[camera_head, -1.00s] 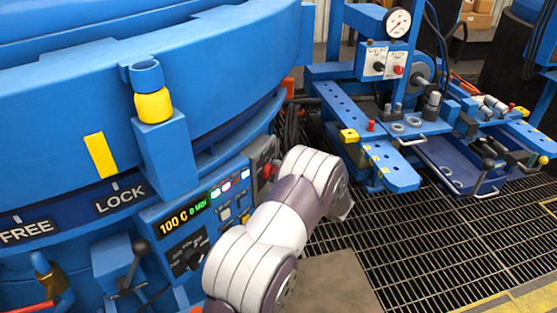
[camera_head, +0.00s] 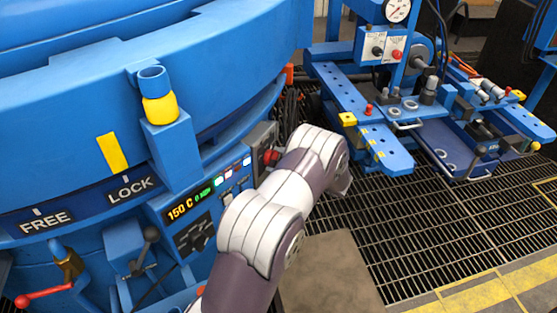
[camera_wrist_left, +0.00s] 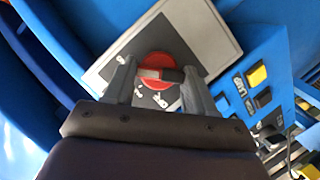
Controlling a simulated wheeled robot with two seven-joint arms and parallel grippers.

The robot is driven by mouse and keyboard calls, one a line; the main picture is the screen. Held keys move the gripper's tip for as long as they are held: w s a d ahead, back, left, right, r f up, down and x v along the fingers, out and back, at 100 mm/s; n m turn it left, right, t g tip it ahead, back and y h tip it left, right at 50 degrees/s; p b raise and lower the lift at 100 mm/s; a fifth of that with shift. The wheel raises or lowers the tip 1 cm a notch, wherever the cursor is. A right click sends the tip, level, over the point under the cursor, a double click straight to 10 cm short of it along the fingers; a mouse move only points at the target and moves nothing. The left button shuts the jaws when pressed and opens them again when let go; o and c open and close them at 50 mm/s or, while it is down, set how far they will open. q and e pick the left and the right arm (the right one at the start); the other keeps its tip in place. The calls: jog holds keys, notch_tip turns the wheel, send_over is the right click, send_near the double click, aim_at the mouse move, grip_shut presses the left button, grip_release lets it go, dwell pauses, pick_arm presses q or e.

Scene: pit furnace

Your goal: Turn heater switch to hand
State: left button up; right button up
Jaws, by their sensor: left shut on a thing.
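In the left wrist view my left gripper (camera_wrist_left: 158,76) is shut on the dark handle of a red round switch (camera_wrist_left: 154,66) on a grey plate. The marks on the plate are too blurred to read fully. In the head view this red switch (camera_head: 271,157) shows partly behind my arm, on the furnace's side panel; the gripper itself is hidden there. Which switch is the heater's, I cannot tell. My right gripper is not in view.
Lit buttons (camera_head: 234,168) and a yellow button show beside the display. A lever with a red grip (camera_head: 45,294) and FREE and LOCK labels (camera_head: 131,188) are at left. A blue fixture bench (camera_head: 365,135) stands at right over grated floor.

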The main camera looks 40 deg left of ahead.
pick_arm(q)
jog(key=o, duration=1)
jog(key=shift+o, duration=0.2)
jog(key=shift+d, duration=0.1)
jog(key=p+v, duration=0.2)
jog(key=v, duration=1)
jog(key=shift+d, duration=0.25)
jog(key=shift+r, duration=0.15)
